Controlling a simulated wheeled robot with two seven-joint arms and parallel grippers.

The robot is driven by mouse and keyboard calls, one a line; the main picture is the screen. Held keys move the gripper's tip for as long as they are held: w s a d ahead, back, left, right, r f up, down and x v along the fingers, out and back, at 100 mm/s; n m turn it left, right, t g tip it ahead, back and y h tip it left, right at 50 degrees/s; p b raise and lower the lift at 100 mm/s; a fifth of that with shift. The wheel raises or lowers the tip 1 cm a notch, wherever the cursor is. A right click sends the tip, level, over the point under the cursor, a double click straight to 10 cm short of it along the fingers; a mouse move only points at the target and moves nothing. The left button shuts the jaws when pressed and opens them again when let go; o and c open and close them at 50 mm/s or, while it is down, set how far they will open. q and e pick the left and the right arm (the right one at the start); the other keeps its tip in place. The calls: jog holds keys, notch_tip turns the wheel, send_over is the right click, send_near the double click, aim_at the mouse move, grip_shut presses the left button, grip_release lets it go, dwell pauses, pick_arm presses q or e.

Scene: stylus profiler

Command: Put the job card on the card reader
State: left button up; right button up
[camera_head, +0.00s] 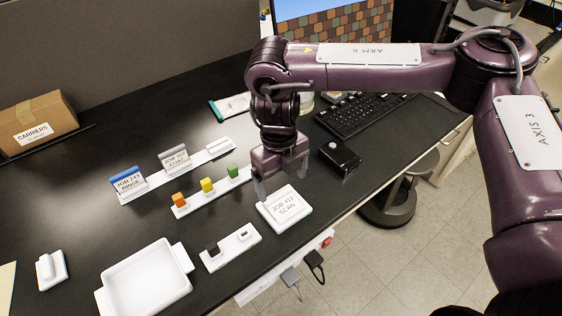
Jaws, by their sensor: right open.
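A white card printed "JOB 312 SCAN" (285,207) lies flat near the front edge of the black bench, with a small green spot at its right edge. I cannot tell whether a separate card reader is under it. Two upright job cards, "JOB 243 RINSE" (129,183) with a blue top and "JOB 257 COAT" (175,158) with a grey top, stand in a white rack (153,181). The rack's right end holds no card. My right gripper (281,183) is open and empty, just behind and above the scan card. My left gripper is out of view.
A white strip (212,191) holds orange, yellow and green blocks. A white holder (230,248) and a white tray (150,281) lie at front. A black box (338,160) and keyboard (357,115) are right of my gripper. A carton (37,122) stands far left.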

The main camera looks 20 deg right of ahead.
jog(key=r, duration=0.6)
jog(key=shift+w+a, duration=0.1)
jog(key=shift+w, duration=0.1)
jog(key=shift+f, duration=0.1)
